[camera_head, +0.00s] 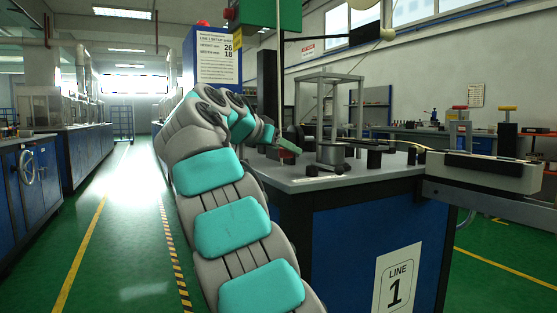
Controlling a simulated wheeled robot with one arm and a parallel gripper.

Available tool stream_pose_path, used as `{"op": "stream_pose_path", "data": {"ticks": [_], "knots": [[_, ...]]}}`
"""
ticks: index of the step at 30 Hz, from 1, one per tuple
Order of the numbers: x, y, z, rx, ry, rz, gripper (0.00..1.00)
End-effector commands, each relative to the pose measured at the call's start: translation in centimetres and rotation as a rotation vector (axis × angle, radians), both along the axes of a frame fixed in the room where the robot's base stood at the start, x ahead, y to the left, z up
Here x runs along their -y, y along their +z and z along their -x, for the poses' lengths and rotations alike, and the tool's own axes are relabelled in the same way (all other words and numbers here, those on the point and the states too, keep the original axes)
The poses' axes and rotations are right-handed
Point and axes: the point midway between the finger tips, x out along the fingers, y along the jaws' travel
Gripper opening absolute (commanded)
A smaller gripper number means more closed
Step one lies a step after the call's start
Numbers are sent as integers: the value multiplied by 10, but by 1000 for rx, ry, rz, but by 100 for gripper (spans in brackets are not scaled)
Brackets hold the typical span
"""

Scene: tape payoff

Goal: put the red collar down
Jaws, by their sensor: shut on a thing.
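My arm reaches up and forward from the bottom middle, and its teal-tipped gripper (280,142) is over the near left part of the workbench top (320,183). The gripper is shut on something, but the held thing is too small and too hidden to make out. No red collar shows clearly in this view. The height of the gripper above the bench cannot be told.
A grey metal cylinder (330,155) stands on the bench beside a metal frame (331,100). Small dark blocks (374,157) stand to its right. A rail unit (485,171) juts out at the right. The bench's front strip is clear. A sign board (217,52) stands behind.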

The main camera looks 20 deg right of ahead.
Motion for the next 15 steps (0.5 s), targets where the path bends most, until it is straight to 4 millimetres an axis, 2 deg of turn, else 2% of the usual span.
{"op": "stream_pose_path", "data": {"ticks": [15], "knots": [[9,-2,-58,0,1,-3,0]]}}
